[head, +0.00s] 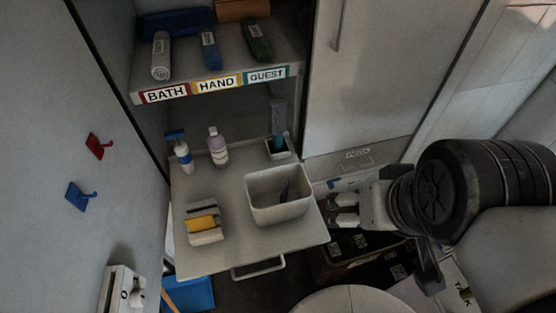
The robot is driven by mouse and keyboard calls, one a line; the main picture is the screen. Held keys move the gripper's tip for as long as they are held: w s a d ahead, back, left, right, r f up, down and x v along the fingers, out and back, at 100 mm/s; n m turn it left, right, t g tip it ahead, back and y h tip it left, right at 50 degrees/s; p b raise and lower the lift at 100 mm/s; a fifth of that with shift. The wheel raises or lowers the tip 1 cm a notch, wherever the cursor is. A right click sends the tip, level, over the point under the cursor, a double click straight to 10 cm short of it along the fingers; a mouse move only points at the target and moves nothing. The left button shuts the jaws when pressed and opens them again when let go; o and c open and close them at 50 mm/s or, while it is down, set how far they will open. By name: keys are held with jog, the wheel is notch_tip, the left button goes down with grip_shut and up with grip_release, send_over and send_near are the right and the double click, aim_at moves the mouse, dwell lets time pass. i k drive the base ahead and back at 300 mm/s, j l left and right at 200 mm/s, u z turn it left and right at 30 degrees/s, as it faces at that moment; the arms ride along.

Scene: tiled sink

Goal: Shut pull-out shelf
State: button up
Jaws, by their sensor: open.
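The pull-out shelf (235,247) is a pale flat tray drawn out of the cabinet, below the fixed labelled shelf. A pull handle (258,268) hangs under its front edge. On the shelf are a white bin (279,211) with a dark item inside, a block-shaped holder with a yellow item (204,222), a blue-topped bottle (180,153), a pale purple bottle (217,148) and a small container (279,149) at the back right. My gripper (334,209) is open and empty, just right of the shelf's right edge and the bin. Whether it touches the shelf is unclear.
The fixed shelf (222,86) above holds rolled towels over BATH, HAND and GUEST labels. A closed door (385,80) stands to the right. Red (98,146) and blue (79,195) hooks are on the left panel. A dark crate (360,262) sits low, under my gripper.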

aim_at(245, 242)
jog(key=k+u, duration=0.1)
jog(key=u, duration=0.25)
jog(key=j+u, duration=0.15)
jog(key=u, duration=0.2)
jog(key=k+j+u, duration=0.1)
jog(key=u, duration=0.25)
jog(key=j+z, duration=0.35)
jog(key=k+j+z, duration=0.15)
jog(key=j+z, duration=0.2)
jog(key=j, duration=0.15)
jog(key=u, duration=0.1)
jog(key=k+j, duration=0.05)
